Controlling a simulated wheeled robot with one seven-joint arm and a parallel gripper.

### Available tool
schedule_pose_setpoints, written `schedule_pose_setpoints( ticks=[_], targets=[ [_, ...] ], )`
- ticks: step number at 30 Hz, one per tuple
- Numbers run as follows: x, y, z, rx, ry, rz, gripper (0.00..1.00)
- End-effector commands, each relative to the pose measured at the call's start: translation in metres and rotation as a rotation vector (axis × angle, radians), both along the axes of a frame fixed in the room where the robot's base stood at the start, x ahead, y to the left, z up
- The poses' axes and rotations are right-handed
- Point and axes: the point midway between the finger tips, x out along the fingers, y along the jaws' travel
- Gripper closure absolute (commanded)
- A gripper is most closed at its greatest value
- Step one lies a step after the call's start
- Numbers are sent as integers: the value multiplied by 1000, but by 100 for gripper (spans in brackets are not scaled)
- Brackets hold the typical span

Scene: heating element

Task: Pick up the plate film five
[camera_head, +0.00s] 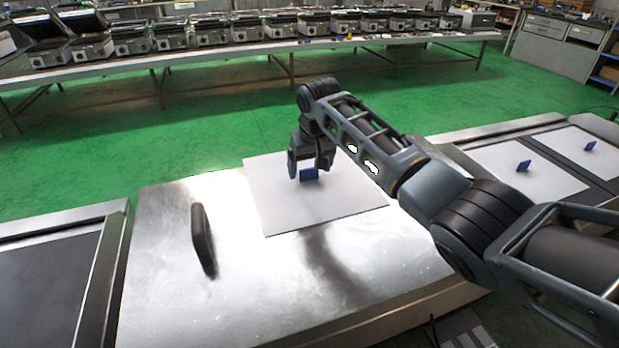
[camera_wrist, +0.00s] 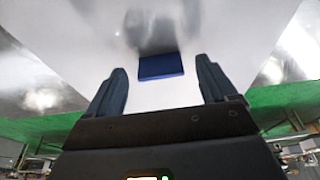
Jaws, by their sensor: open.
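A white plate film (camera_head: 285,212) lies flat on a steel top, with a small blue block (camera_head: 309,174) standing on it like a handle. My gripper (camera_head: 309,168) is above the film, with its fingers down around the blue block's area. In the wrist view the blue block (camera_wrist: 161,66) shows ahead of and between the two open fingers of my gripper (camera_wrist: 160,80), with a gap on each side. The white film (camera_wrist: 85,35) fills the background there. I see no contact between fingers and block. Which film is number five cannot be read.
The steel top (camera_head: 160,275) has a dark upright handle (camera_head: 203,240) left of the film. Two more white films, with blue blocks (camera_head: 523,165) and (camera_head: 590,146) on them, lie at the right. A long bench (camera_head: 190,62) of machines stands behind, across green floor.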

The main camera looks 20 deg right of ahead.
Motion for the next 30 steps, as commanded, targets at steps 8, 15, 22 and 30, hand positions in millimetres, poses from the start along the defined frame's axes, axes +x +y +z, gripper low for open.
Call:
schedule_pose_setpoints(
  ticks=[8, 15, 22, 30],
  targets=[
    [2, 0, -8, 0, -1, 1, 15],
    [2, 0, -8, 0, -1, 1, 32],
    [2, 0, -7, 0, -1, 1, 54],
    [2, 0, -7, 0, -1, 1, 77]
  ],
)
